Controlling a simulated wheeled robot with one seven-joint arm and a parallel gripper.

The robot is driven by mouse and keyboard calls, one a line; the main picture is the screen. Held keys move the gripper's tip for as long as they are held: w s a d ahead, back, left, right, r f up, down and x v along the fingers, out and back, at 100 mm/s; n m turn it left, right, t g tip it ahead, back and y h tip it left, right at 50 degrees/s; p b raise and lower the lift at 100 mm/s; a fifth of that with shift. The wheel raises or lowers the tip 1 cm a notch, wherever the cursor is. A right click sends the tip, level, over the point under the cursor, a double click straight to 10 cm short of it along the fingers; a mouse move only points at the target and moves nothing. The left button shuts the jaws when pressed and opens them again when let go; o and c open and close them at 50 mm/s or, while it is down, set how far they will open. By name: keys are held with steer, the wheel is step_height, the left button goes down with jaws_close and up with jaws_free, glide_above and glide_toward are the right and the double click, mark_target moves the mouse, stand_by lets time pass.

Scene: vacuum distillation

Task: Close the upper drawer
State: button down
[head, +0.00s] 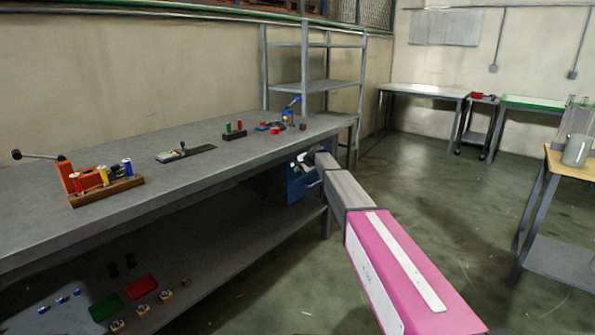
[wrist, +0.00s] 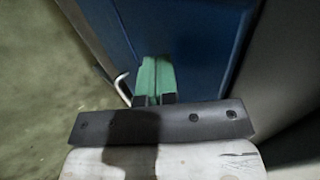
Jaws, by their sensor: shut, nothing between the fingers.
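The blue drawer unit (head: 297,188) hangs under the far end of the long workbench. Its upper part is largely hidden behind my arm, so I cannot tell how far the upper drawer stands out. My gripper (head: 308,160) is at the upper part of this unit, just below the bench edge. In the wrist view, the green fingers of my gripper (wrist: 153,72) are together and empty. They point at a blue panel (wrist: 195,45), very near or touching it; which drawer it belongs to is unclear. A pale curved handle (wrist: 122,88) shows left of the fingers.
The workbench (head: 215,165) carries a lever device (head: 95,182) and several small parts. Its lower shelf (head: 235,235) holds a red tray (head: 141,287) and a green tray (head: 104,307). A metal rack (head: 303,85) stands behind. The floor (head: 430,180) to the right is clear.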

steer(key=s+d+r, duration=0.6)
steer(key=s+d, duration=0.1)
steer(key=d, duration=0.2)
steer(key=s+d+f+n+g+h, duration=0.2)
steer(key=s+d+f, duration=0.4)
steer(key=s, duration=1.1)
steer(key=s+d+f+n+g+h, duration=0.1)
steer(key=s+d+f, duration=0.5)
steer(key=s, duration=1.2)
steer(key=s+d+f+n+g+h, duration=0.2)
steer(key=s+d+f+n+h, duration=0.2)
steer(key=s, duration=1.4)
step_height(320, 180, down, 4)
steer(key=shift+d+r+g+h, duration=0.2)
steer(key=shift+d+g+h, duration=0.1)
steer(key=shift+d, duration=0.9)
